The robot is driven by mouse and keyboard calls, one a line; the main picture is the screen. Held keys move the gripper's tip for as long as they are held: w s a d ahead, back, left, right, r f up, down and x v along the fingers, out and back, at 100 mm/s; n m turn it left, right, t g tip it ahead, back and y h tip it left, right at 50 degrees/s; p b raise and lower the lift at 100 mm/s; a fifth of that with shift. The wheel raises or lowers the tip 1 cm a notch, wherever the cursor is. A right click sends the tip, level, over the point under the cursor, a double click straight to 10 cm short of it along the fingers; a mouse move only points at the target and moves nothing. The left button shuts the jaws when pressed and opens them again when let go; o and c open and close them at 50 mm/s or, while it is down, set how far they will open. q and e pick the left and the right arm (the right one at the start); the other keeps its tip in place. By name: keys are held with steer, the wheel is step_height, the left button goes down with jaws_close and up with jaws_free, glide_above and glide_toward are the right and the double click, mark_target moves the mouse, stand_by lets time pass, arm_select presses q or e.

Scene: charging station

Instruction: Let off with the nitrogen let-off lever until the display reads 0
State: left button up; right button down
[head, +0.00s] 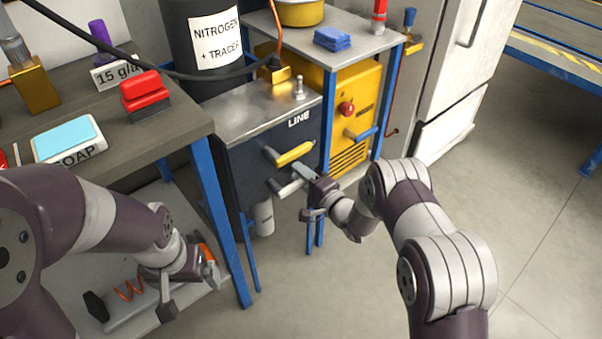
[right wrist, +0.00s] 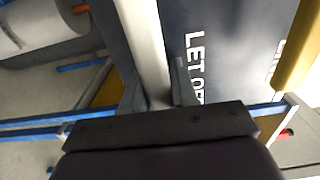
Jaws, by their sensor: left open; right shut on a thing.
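The nitrogen let-off lever is the pale grey bar (head: 289,188) on the front of the dark blue cabinet (head: 262,140), below a yellow lever (head: 295,153). My right gripper (head: 304,183) is shut on the pale lever near its outer end. In the right wrist view the pale lever (right wrist: 145,45) runs between the fingers, beside the words "LET OFF" on the dark panel. The yellow lever (right wrist: 300,50) stands apart at the right there. My left gripper (head: 187,278) is open, low by the workbench's lower shelf. No display reading can be made out.
A black nitrogen drum (head: 205,50) stands behind the cabinet. A yellow machine (head: 357,110) sits right of it in a blue-legged stand. The workbench (head: 150,130) at left holds a soap box (head: 68,140) and a red-topped block (head: 146,95). The floor (head: 540,200) at right is clear.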

steer(key=shift+f, duration=0.15)
steer(key=c, duration=1)
jaws_free()
steer(key=shift+o, duration=0.2)
steer(key=p+v, duration=0.3)
steer(key=v, duration=0.9)
steer(key=shift+s+d+p, duration=0.2)
steer(key=shift+s+p, duration=0.1)
steer(key=shift+p, duration=0.05)
